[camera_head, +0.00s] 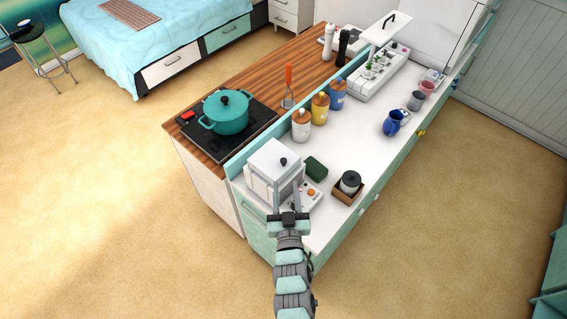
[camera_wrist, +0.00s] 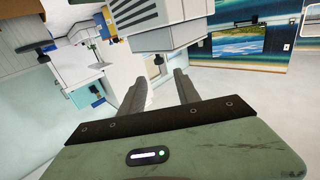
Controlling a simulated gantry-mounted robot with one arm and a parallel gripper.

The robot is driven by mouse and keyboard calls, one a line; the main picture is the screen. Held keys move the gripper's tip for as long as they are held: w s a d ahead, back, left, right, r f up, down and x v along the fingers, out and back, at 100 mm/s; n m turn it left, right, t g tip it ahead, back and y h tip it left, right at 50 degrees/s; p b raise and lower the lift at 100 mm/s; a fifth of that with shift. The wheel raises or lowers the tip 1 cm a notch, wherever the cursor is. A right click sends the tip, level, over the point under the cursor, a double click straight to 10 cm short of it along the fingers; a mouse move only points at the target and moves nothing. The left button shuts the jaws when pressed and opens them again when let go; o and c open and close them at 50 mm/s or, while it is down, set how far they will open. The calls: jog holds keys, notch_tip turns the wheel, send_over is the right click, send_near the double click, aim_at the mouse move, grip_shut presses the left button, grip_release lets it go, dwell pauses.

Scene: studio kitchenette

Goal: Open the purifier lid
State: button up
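The purifier (camera_head: 258,178) is a white boxy appliance at the near left end of the white counter. Its flat white lid (camera_head: 268,155) appears down, with a small black knob (camera_head: 283,161) on it. In the wrist view, a white box with dark vent slots (camera_wrist: 165,35), likely the purifier, shows beyond the fingers, with a dark knob (camera_wrist: 158,60) at its edge. My gripper (camera_head: 285,185) is at the purifier's front side, near the knob. Its two fingers are apart in the wrist view (camera_wrist: 158,82), with nothing between them. Contact with the purifier cannot be told.
Right of the purifier are a control panel with an orange button (camera_head: 311,193), a green sponge-like block (camera_head: 316,168) and a dark-lidded jar (camera_head: 350,182). Several lidded canisters (camera_head: 320,108) stand behind. A teal pot (camera_head: 226,112) sits on the cooktop. Floor in front is clear.

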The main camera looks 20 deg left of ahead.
aim_at(284, 162)
jog(key=p+x, duration=0.2)
jog(key=x, duration=0.8)
jog(key=shift+p, duration=0.35)
jog(key=shift+w+a+f, duration=0.15)
jog(key=shift+w, duration=0.2)
jog(key=shift+c, duration=0.5)
grip_shut()
